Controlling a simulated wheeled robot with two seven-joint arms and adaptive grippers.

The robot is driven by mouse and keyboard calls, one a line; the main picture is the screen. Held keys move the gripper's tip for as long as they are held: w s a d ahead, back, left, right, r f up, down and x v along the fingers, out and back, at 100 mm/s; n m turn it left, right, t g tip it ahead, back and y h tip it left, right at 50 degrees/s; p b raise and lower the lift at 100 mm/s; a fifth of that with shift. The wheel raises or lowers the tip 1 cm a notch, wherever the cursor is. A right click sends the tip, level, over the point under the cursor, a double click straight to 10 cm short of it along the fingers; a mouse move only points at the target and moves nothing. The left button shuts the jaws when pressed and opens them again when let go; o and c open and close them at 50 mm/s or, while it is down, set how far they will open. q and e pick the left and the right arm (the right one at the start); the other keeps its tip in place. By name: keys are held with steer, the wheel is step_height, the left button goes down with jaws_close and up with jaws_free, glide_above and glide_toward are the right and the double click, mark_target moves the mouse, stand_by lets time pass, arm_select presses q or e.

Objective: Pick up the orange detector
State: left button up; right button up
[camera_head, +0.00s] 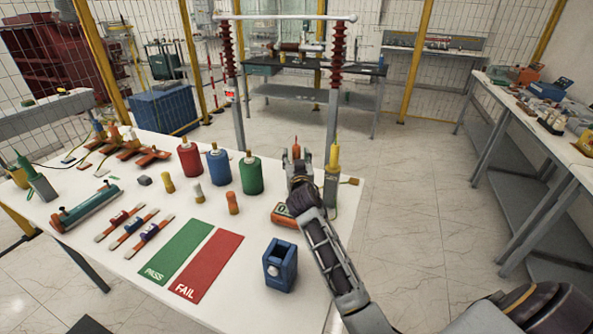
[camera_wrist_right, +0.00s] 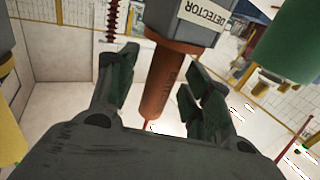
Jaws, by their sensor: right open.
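The orange detector shows in the right wrist view as an orange-brown rod (camera_wrist_right: 168,80) on a grey body labelled "DETECTOR" (camera_wrist_right: 205,14). In the head view only its orange tip (camera_head: 296,152) shows, and my gripper and arm hide the rest. My right gripper (camera_head: 298,165) is at the detector. In the wrist view its two fingers (camera_wrist_right: 160,82) are open, one on each side of the orange rod, with gaps visible. My left gripper is not in view.
A yellow detector (camera_head: 334,157) stands close to the right of my gripper. Green (camera_head: 251,176), blue (camera_head: 219,168) and red (camera_head: 189,160) bottles stand to the left.

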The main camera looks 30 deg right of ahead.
steer(key=shift+w+d+f, duration=0.1)
steer(key=shift+w+d, duration=0.05)
steer(key=shift+w, duration=0.2)
steer(key=shift+s+r, duration=0.2)
steer(key=shift+w+f, duration=0.1)
steer(key=shift+c, duration=0.8)
jaws_close()
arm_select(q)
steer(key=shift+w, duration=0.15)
